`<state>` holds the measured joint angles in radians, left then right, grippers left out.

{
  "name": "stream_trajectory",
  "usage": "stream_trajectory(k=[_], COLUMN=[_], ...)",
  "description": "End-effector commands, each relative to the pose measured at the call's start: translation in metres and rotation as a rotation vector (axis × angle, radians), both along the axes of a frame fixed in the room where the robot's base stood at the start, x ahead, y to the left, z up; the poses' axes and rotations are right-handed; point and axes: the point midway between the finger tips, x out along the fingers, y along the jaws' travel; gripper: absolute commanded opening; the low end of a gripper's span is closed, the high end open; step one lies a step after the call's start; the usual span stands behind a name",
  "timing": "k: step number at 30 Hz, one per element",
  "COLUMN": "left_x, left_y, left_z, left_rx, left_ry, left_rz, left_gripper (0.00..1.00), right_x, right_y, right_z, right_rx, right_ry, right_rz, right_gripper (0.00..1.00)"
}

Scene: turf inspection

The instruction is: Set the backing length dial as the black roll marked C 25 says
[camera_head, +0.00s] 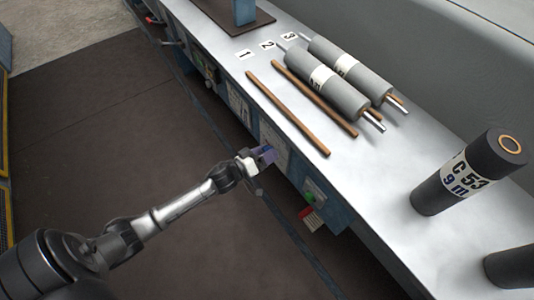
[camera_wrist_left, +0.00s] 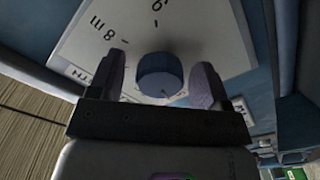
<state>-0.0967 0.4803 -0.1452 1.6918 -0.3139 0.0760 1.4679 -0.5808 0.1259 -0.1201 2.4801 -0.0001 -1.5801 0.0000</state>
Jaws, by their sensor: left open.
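The dial is a round blue knob (camera_wrist_left: 160,74) on a white plate (camera_wrist_left: 185,22) with printed marks, in the left wrist view. "8 m" can be read on the plate, turned round; I cannot tell where the knob points. My left gripper (camera_head: 264,155) is at the front of the bench in the head view. It is open, with one finger on each side of the knob in the left wrist view (camera_wrist_left: 162,64); contact cannot be told. A black roll (camera_head: 468,172) marked "C 53 9 m" stands on the bench. Another black roll (camera_head: 513,268) is cut off, its label unseen.
Two grey rollers (camera_head: 347,77) lie on wooden strips (camera_head: 288,108) on the bench top (camera_head: 365,165), near number cards. A green button (camera_head: 309,197) and a red part (camera_head: 313,220) are on the bench front, right of my left gripper. Dark floor lies in front.

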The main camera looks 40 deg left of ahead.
Motion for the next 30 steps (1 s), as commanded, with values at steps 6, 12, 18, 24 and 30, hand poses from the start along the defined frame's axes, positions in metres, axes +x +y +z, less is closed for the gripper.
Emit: stream_trajectory(k=[6, 12, 18, 24, 30], left_x=[0.0052, 0.0051, 0.005, 0.005, 0.0049], left_y=[-0.0008, -0.0008, -0.0009, -0.0009, -0.001], left_z=[0.0002, 0.0003, 0.0002, 0.0002, 0.0004], left_rx=[0.0, 0.0, 0.0, 0.0, 0.001], left_ry=[0.001, 0.001, 0.001, 0.001, 0.0], left_rz=[0.001, 0.001, 0.001, 0.001, 0.001], left_gripper=[0.71, 0.71, 0.53, 0.34, 0.22], right_x=[0.0002, 0.0002, 0.0003, 0.0003, 0.0003], right_y=[0.0017, 0.0027, 0.0028, 0.0025, 0.001], right_z=[-0.0018, -0.0015, -0.0015, -0.0016, -0.0014], right_rx=[0.005, 0.01, 0.01, 0.009, 0.004], right_ry=[0.0, -0.001, -0.001, -0.001, 0.0], right_rz=[-0.004, -0.006, -0.006, -0.005, -0.003], right_gripper=[1.0, 1.0, 1.0, 1.0, 1.0])
